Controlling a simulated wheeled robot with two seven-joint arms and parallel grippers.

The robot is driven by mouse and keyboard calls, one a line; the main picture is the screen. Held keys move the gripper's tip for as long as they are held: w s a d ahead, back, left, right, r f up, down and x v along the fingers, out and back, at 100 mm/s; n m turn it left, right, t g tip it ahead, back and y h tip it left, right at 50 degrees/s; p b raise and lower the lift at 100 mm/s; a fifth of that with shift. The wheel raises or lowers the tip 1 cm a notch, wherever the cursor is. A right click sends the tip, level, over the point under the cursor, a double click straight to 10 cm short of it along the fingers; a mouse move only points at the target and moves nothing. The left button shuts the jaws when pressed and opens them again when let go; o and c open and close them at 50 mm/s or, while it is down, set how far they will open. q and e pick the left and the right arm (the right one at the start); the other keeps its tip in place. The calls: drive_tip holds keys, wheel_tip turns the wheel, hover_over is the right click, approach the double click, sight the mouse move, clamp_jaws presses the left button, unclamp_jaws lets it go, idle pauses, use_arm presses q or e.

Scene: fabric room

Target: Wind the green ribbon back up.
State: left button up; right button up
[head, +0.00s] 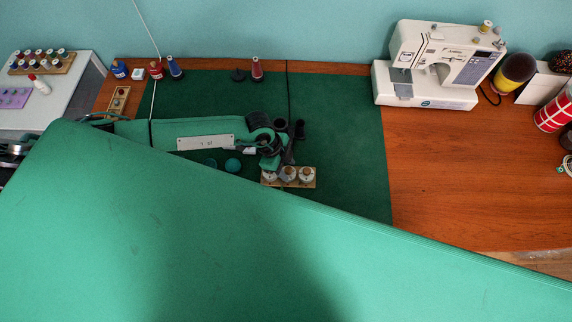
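My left gripper (280,160) is over the dark green mat (345,140), just behind a small wooden rack (300,186) with pale spools. Its dark fingers are small and partly overlapped, so I cannot tell whether they are open or hold something. Two small round teal things, one (233,165) larger and one (211,163) partly hidden, lie on the mat left of the gripper. I cannot tell whether either is the green ribbon; no unrolled ribbon shows clearly. My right gripper is not in view. A large green part of my own body hides the front of the table.
A sewing machine (438,65) stands at the back right. Thread spools, one dark red (257,69) and one blue (175,68), line the back edge. A small wooden tray (118,100) is at the left. A white side table (35,108) adjoins.

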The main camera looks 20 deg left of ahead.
use_arm(q)
clamp_jaws()
drive_tip(key=shift+m, duration=0.3)
